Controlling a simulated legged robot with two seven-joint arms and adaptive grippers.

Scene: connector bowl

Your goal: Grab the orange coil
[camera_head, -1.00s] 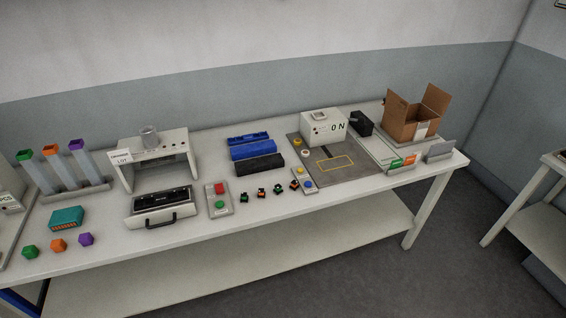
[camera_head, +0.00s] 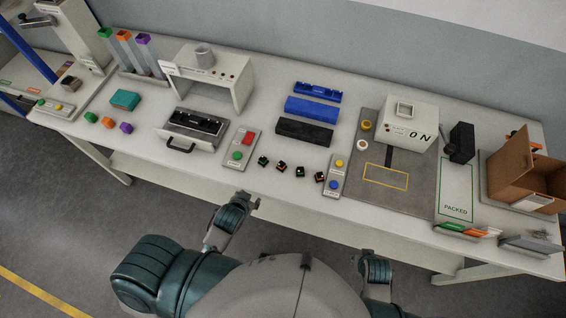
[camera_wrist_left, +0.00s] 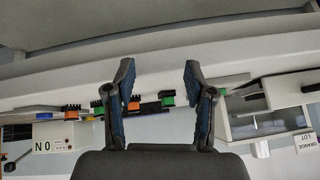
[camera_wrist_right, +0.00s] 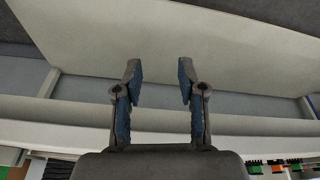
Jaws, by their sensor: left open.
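Several small black pieces with green or orange tops stand in a row near the table's front edge. Two look orange: one orange coil (camera_head: 281,167) is second from the left, the other orange coil (camera_head: 319,177) is at the right end. Orange pieces also show in the left wrist view (camera_wrist_left: 71,112). My left gripper (camera_head: 254,203) is in front of the table edge, below the row and touching nothing. Its fingers are spread and empty in the left wrist view (camera_wrist_left: 157,80). My right gripper (camera_wrist_right: 158,78) is open and empty, in front of the table.
A plate with red and green buttons (camera_head: 239,148) stands left of the row; a plate with yellow and blue buttons (camera_head: 336,176) stands right. Black and blue blocks (camera_head: 311,108) lie behind. An orange hexagonal piece (camera_head: 107,122) lies far left.

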